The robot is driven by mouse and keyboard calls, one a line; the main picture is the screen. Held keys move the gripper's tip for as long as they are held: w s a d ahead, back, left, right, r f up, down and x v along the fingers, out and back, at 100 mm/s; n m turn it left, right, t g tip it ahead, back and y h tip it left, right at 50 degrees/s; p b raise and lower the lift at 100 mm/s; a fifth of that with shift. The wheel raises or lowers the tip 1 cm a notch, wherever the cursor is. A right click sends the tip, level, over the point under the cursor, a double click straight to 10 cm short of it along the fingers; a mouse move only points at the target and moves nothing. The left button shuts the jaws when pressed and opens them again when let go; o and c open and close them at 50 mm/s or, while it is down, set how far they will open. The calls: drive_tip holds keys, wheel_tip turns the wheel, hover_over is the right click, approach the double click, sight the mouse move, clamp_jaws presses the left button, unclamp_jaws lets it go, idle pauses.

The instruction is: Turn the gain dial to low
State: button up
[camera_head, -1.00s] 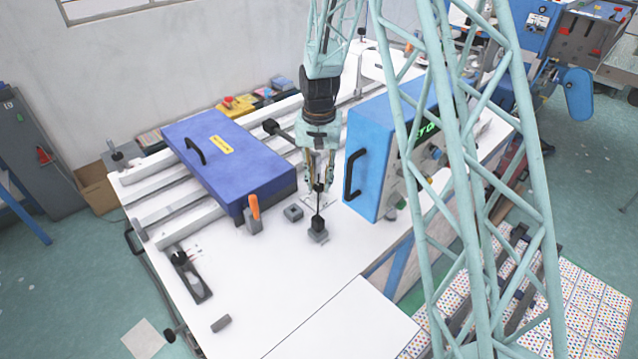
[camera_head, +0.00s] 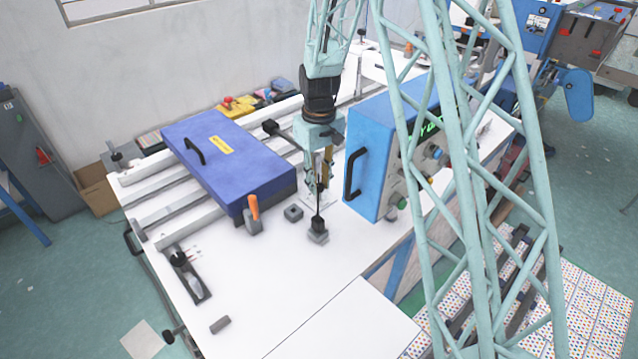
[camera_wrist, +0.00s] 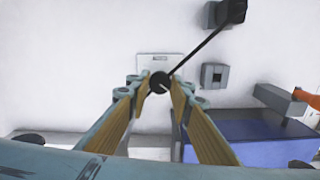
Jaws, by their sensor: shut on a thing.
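A round black knob with a white pointer line, which I take to be the gain dial (camera_wrist: 159,83), shows between my fingertips in the wrist view. A pale plate (camera_wrist: 160,62) with a small label I cannot read lies beyond it. My gripper (camera_head: 321,191) points down over the white table and is shut on the knob, with a finger on each side (camera_wrist: 160,88). In the head view the fingers hide the knob. The dial's marks are not readable.
A thin black rod runs from a black-capped grey block (camera_head: 318,238) towards the knob; I cannot tell whether they touch. A blue case (camera_head: 225,160) lies left and a blue control box (camera_head: 368,185) stands right. An orange-handled tool (camera_head: 254,208) is nearby.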

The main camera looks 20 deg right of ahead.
sight(318, 186)
drive_tip(key=shift+n, duration=0.9)
drive_tip(key=o, duration=0.8)
drive_tip(key=shift+o, duration=0.2)
drive_tip(key=shift+r, duration=0.1)
wheel_tip(318, 186, up, 12)
idle(0.3)
drive_tip(key=shift+a, duration=0.1)
idle(0.3)
